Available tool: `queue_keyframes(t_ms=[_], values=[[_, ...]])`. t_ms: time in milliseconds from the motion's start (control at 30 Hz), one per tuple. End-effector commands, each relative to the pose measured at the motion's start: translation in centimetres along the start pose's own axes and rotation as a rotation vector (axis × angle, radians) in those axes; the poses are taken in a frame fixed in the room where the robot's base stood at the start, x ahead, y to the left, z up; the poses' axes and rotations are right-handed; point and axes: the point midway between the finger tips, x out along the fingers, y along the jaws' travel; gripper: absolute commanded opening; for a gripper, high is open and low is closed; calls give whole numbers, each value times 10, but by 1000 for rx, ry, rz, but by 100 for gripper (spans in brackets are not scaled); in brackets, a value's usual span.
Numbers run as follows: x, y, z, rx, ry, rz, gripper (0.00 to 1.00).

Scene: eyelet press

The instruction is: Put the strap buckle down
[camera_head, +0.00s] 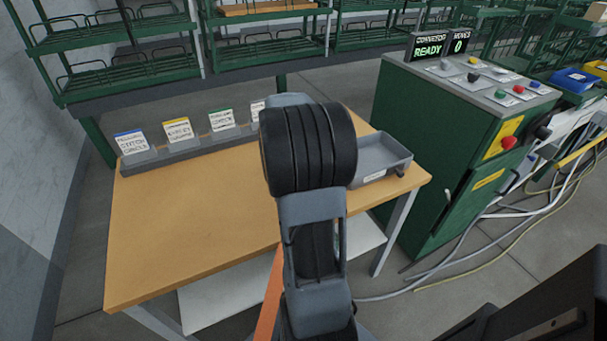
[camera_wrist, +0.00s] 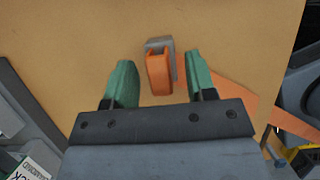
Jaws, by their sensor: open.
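In the wrist view, the strap buckle shows as a grey clasp (camera_wrist: 157,43) with an orange strap piece (camera_wrist: 159,76). It lies over the tan table top (camera_wrist: 240,40), between the two green fingers of my gripper (camera_wrist: 159,62). The fingers stand apart, with a visible gap on each side of the buckle. Whether the buckle rests fully on the table is hard to tell from above. In the head view, my arm hides the gripper and the buckle. The wooden table (camera_head: 190,230) spreads out to the left of my arm.
A grey tray (camera_head: 402,162) sits at the table's right end. A row of label cards (camera_head: 178,131) in a grey holder lines the back edge. A green control cabinet (camera_head: 425,130) stands to the right, with cables (camera_head: 470,245) on the floor. The table's left part is clear.

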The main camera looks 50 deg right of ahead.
Motion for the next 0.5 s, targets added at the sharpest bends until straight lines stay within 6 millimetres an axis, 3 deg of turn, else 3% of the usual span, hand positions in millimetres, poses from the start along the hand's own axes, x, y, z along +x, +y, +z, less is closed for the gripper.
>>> queue_keyframes(t_ms=[367,500], values=[[7,0,0,0,0,1,50],[7,0,0,0,0,1,37]])
